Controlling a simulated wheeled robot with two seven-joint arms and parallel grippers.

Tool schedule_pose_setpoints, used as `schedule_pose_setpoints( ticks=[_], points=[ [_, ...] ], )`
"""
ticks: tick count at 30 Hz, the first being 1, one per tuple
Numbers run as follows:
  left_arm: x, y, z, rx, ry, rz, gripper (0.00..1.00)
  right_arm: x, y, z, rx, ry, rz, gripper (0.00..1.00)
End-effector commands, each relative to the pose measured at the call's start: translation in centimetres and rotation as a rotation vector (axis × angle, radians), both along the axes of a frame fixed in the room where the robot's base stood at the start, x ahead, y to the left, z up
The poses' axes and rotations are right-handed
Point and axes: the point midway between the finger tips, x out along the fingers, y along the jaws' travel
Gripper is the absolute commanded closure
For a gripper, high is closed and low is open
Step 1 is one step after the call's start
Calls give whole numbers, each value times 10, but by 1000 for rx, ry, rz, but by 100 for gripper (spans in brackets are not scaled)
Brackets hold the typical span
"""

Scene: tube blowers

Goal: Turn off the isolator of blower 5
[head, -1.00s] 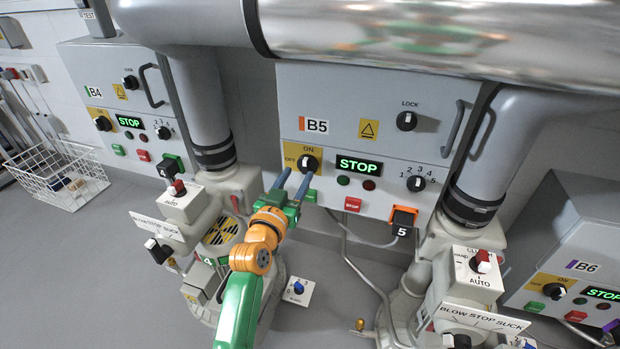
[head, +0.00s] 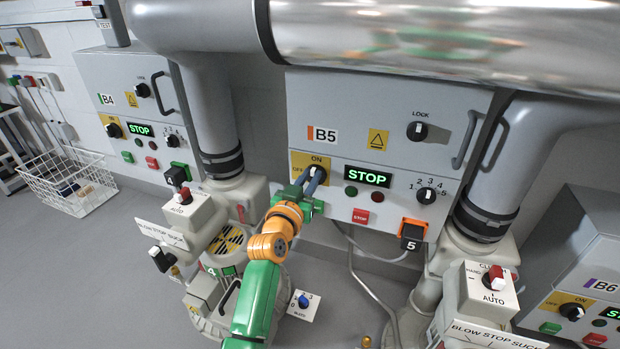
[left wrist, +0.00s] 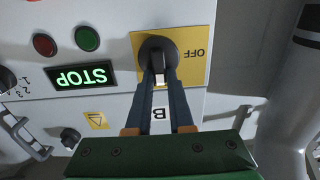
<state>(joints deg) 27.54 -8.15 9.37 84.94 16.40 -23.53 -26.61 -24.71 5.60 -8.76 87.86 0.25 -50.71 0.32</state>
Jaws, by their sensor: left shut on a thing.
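The B5 cabinet (head: 390,115) stands in the middle of the head view, with a green STOP display (head: 367,177). Its isolator is a black rotary knob (left wrist: 157,48) on a yellow plate (head: 299,160) marked ON at the top and OFF at the left. My left gripper (head: 314,174) is at this knob, its blue fingers closed on the knob's handle. In the left wrist view, upside down, the two fingers (left wrist: 161,80) lie on either side of the handle, whose white-marked end points away from OFF, toward the ON side. My right gripper is not in view.
A lock knob (head: 417,131), a selector knob (head: 426,196), a red stop button (head: 361,216) and a black-orange block marked 5 (head: 412,233) are on the same cabinet. The B4 cabinet (head: 95,85) stands left, B6 (head: 590,250) right. A large pipe (head: 430,40) crosses above.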

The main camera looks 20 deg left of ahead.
Motion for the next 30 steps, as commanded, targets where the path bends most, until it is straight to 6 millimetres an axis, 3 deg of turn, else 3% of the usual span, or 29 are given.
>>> schedule_pose_setpoints(
  ticks=[5,11,15,30],
  points=[
    [0,1,1,-27,1,0,100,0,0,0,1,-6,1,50],
    [0,3,2,-130,6,0,100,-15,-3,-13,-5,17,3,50],
    [0,5,2,-246,11,0,100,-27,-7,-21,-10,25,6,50],
    [1,12,-4,-723,26,0,100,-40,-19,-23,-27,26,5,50]
  ],
)
